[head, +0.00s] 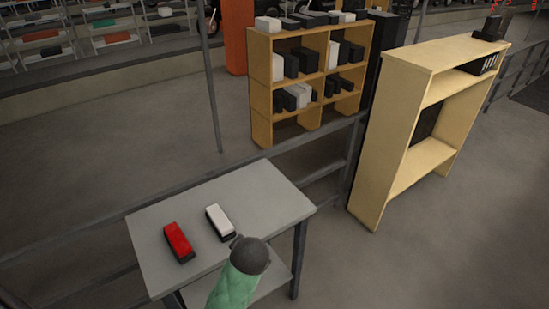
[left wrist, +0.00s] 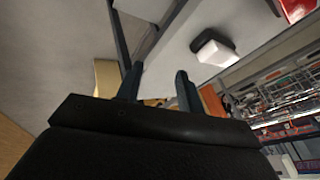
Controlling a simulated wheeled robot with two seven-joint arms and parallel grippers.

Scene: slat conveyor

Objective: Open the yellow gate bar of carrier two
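Neither a yellow gate bar nor a carrier or conveyor shows in either view. My left gripper (left wrist: 160,70) shows in the left wrist view with its two dark fingers apart and no object between them. Beyond its fingers are a grey table and a white-topped block with a black base. In the head view a green arm link of mine with a dark rounded end comes in at the bottom, in front of the table; no gripper fingers show there. My right gripper is not seen.
The grey table (head: 150,235) bears a red block (head: 178,240) and a white block (head: 219,219), the latter also in the left wrist view (left wrist: 213,48). Behind are a filled wooden shelf (head: 260,75), a pale, mostly empty shelf (head: 390,130) and a railing. Floor at left is clear.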

